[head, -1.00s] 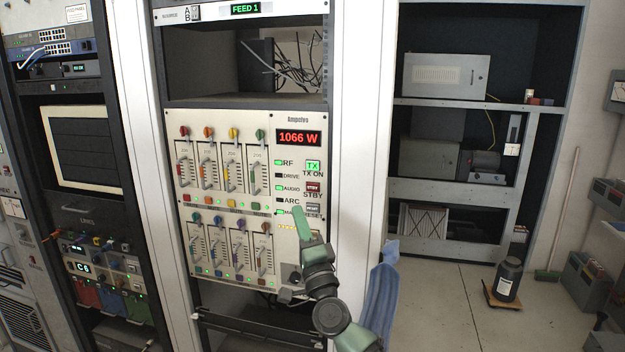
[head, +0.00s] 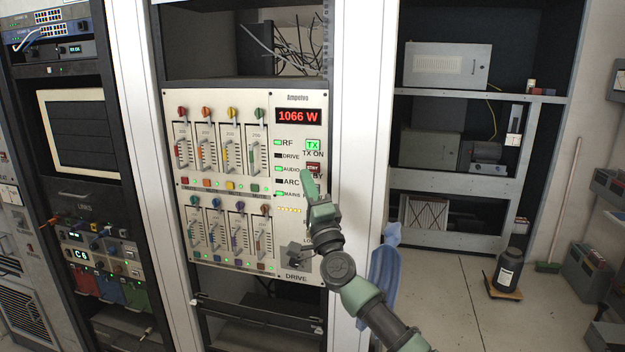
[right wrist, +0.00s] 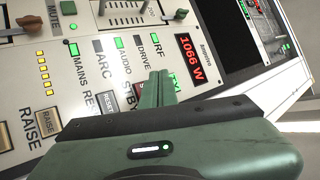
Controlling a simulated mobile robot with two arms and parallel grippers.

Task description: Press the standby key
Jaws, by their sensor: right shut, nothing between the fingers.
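The standby key (head: 313,167) is a small dark red key on the right side of the cream Ampulva transmitter panel (head: 297,220), below the green-lit TX key (head: 313,145). Its STBY label is partly covered by my fingers in the head view. My right gripper (head: 308,178) is shut and empty, its green fingertips just below the standby key in the picture. I cannot tell whether they touch the panel. In the right wrist view the shut fingers (right wrist: 158,78) reach past the STBY label (right wrist: 129,93) and partly hide the TX key (right wrist: 175,82). My left gripper is out of view.
The red display (head: 298,116) reads 1066 W. The RESET key (right wrist: 108,100) lies close to the fingers in the wrist view. Fader banks with coloured knobs (head: 207,112) fill the panel's left. A blue cloth (head: 385,265) hangs right of the rack.

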